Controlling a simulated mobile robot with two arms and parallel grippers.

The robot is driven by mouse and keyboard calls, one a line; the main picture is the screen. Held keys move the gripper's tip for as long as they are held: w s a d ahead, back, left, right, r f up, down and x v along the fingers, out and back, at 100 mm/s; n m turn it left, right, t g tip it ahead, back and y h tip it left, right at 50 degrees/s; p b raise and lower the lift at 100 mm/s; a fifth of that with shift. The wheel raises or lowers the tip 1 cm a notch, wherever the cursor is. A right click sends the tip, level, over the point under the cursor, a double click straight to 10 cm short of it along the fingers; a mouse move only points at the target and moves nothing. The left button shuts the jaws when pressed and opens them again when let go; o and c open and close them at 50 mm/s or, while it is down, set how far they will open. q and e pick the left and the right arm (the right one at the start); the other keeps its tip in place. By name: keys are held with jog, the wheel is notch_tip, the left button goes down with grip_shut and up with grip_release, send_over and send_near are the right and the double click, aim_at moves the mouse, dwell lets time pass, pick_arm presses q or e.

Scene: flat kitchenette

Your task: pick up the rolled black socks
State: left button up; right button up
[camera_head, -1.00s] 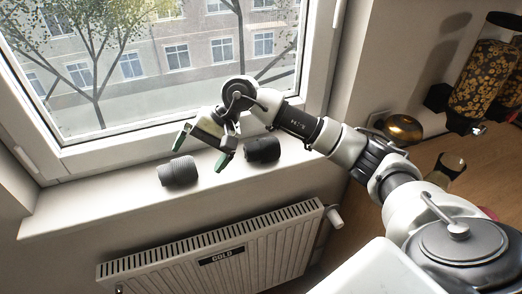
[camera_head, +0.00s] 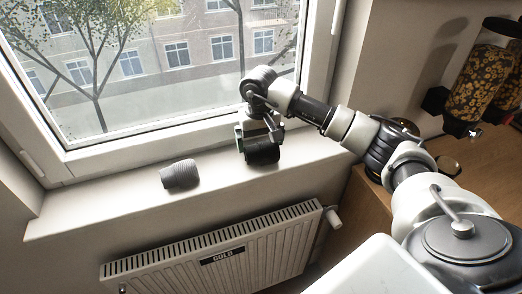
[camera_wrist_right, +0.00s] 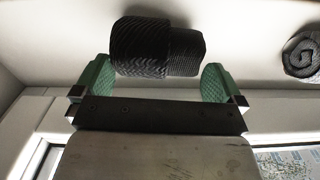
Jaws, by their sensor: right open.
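The rolled black socks (camera_head: 262,151) lie on the white windowsill near its right end. They also show in the right wrist view (camera_wrist_right: 155,47), as a dark ribbed roll. My right gripper (camera_head: 258,140) is over them, reaching down from above. In the right wrist view my right gripper (camera_wrist_right: 158,82) is open, with one green finger pad on each side of the roll's ends. I cannot tell whether the pads touch it. A dark grey rolled pair (camera_head: 180,174) lies to the left on the sill; its spiral end shows in the wrist view (camera_wrist_right: 302,55). My left gripper is not in view.
The window frame (camera_head: 150,140) rises behind the windowsill (camera_head: 110,205). A wooden counter (camera_head: 365,215) with dispensers (camera_head: 468,90) stands at the right. The sill is clear between the two rolls.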

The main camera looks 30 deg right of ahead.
aim_at(260, 143)
notch_tip(260, 143, down, 3)
jog(key=shift+s+f+p, duration=0.1)
jog(key=shift+f+p, duration=0.05)
jog(key=shift+p, duration=0.25)
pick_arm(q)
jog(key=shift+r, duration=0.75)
pick_arm(e)
jog(key=shift+c, duration=0.2)
jog(key=c, duration=0.6)
jog(key=shift+r+b, duration=0.45)
jog(key=shift+r, duration=0.2)
notch_tip(260, 143, up, 3)
jog(key=shift+d+f+b, duration=0.1)
jog(key=shift+b, duration=0.6)
pick_arm(q)
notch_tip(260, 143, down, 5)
jog(key=b, duration=0.3)
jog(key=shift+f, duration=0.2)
pick_arm(e)
jog(key=s+d+r, duration=0.1)
jog(key=d+r, duration=0.1)
jog(key=d, duration=0.1)
jog(key=s+d+r, duration=0.1)
jog(key=d+r, duration=0.1)
jog(key=d, duration=0.2)
jog(key=s+d+r, duration=0.1)
jog(key=d+r, duration=0.2)
jog(key=shift+s+d, duration=0.4)
